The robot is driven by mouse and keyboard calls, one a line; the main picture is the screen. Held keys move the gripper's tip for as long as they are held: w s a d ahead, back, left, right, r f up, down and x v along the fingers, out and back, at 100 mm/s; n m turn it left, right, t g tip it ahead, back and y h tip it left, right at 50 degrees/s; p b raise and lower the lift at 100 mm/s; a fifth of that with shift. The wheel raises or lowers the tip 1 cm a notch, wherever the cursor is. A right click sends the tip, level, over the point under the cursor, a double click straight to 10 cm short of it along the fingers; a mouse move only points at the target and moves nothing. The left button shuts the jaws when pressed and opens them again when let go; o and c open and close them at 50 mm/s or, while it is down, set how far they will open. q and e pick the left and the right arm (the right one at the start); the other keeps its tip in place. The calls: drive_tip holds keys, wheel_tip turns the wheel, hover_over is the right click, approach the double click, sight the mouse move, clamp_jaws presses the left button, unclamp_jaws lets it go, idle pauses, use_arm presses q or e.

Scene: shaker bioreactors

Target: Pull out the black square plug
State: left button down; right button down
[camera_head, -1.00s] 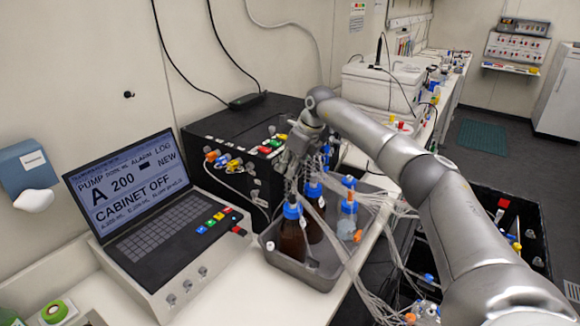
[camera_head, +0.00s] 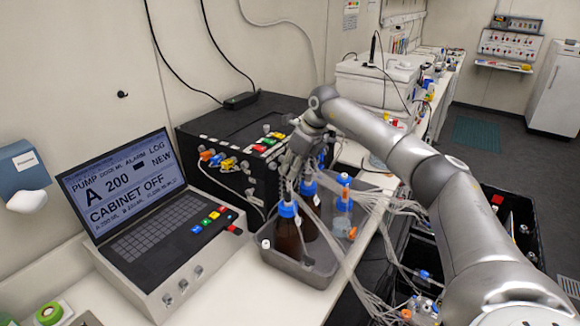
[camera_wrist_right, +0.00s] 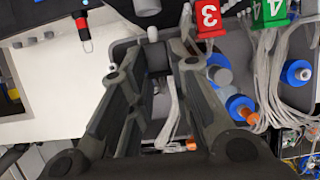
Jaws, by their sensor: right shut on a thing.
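My right gripper (camera_head: 290,172) reaches down in front of the black box (camera_head: 235,108), above the tray of bottles. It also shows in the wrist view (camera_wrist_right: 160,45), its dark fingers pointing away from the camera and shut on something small. I take the held thing to be the black square plug. The plug itself is not clearly seen, as the dark fingers hide it and blend with it. I cannot tell whether it is still seated. My left gripper is not in view.
The grey tray (camera_head: 312,274) holds brown bottles (camera_head: 287,235) with blue caps, close below the gripper. White tubes (camera_head: 385,202) run from it to the right. A laptop-like console (camera_head: 160,235) stands at the left. Red tag 3 (camera_wrist_right: 208,17) and green tag 4 (camera_wrist_right: 270,12) hang near the fingers.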

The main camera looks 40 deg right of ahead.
drive_tip(key=shift+s+d, duration=0.1)
idle(0.3)
drive_tip(key=shift+s+d, duration=0.25)
drive_tip(key=shift+s, duration=0.45)
drive_tip(key=shift+s+d, duration=0.25)
drive_tip(key=shift+s, duration=0.4)
